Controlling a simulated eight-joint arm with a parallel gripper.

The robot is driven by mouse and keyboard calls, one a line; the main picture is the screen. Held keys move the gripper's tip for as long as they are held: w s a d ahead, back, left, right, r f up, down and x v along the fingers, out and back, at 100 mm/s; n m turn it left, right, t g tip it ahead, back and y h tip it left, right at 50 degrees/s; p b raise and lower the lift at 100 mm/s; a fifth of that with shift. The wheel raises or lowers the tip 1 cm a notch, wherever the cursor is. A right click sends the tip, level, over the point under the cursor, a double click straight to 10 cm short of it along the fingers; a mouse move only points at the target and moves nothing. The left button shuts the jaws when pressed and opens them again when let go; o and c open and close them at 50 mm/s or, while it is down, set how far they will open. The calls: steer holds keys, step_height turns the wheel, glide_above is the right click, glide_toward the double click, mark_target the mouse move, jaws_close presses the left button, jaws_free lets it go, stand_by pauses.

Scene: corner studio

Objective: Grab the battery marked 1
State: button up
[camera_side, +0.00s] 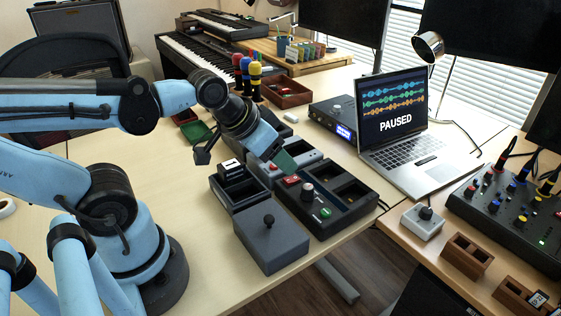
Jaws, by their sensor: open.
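A black battery (231,168) with a white label stands in the back part of an open dark grey box (222,198) near the middle of the table. The label seems to carry a dark 1, but it is small. My gripper (234,150) is open just above and behind the battery, its fingers spread wide to left and right. It looks empty and apart from the battery, though the exact gap is hard to judge from this side.
A grey lidded box (270,239) with a black knob stands in front. A black control box (326,205) with red and green buttons is close on the right.

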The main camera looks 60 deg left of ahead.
steer(key=shift+o, duration=1.1)
steer(key=g, duration=0.3)
glide_toward(230, 164)
steer(key=shift+d+x, duration=0.15)
steer(key=shift+x, duration=0.9)
steer(key=shift+d+x, duration=0.15)
steer(key=shift+x, duration=0.85)
steer(key=shift+a+x, duration=0.2)
steer(key=shift+x, duration=0.5)
steer(key=shift+a+x, duration=0.15)
steer(key=shift+x, duration=1.75)
